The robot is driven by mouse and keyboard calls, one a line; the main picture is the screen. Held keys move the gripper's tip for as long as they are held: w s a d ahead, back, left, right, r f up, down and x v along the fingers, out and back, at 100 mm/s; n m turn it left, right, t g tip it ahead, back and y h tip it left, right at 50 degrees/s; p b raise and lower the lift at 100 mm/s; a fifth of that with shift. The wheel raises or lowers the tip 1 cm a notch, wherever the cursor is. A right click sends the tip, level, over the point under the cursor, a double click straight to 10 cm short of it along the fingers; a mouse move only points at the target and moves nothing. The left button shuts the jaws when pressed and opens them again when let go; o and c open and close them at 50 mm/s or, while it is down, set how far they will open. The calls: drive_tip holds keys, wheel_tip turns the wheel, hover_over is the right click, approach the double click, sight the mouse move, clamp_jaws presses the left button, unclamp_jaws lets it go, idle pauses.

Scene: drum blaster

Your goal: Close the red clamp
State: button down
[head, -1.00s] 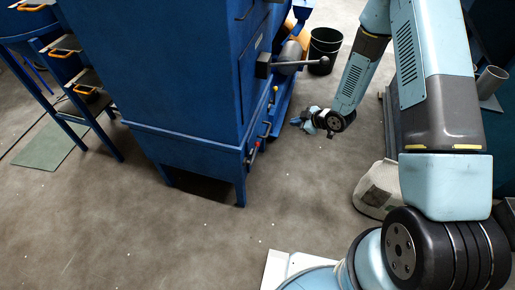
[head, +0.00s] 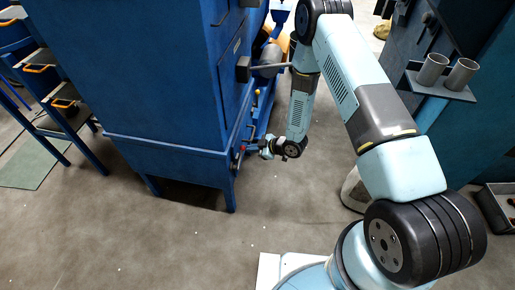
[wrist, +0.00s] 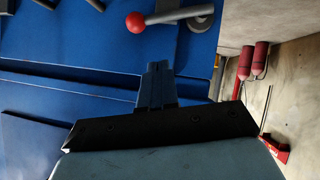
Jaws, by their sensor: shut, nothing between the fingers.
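A grey lever with a red ball end (wrist: 135,22) sits on the blue machine face at the top of the wrist view; it appears to be the red clamp's handle. In the head view a small red spot (head: 242,149) shows low on the corner of the blue cabinet. My gripper (head: 264,150) is just right of that spot, low beside the cabinet. In the wrist view my gripper (wrist: 157,72) has its fingers together and empty, below the lever and apart from it in the picture. The clamp's latch part cannot be made out.
The blue cabinet (head: 165,85) stands close on the left of my arm. A blue-green machine with two tubes (head: 447,72) stands at right. Red cylinders (wrist: 252,60) show beyond the machine edge. The front floor is clear.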

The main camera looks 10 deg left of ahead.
sight(240, 158)
drive_tip(key=a+f, duration=0.1)
drive_tip(key=f, duration=0.1)
drive_tip(key=w+a+f, duration=0.1)
drive_tip(key=a+f, duration=0.1)
drive_tip(key=shift+w+a, duration=0.1)
drive_tip(key=shift+w, duration=0.05)
drive_tip(key=shift+w+a+f, duration=0.15)
drive_tip(key=shift+w+f, duration=0.2)
drive_tip(key=shift+f, duration=0.45)
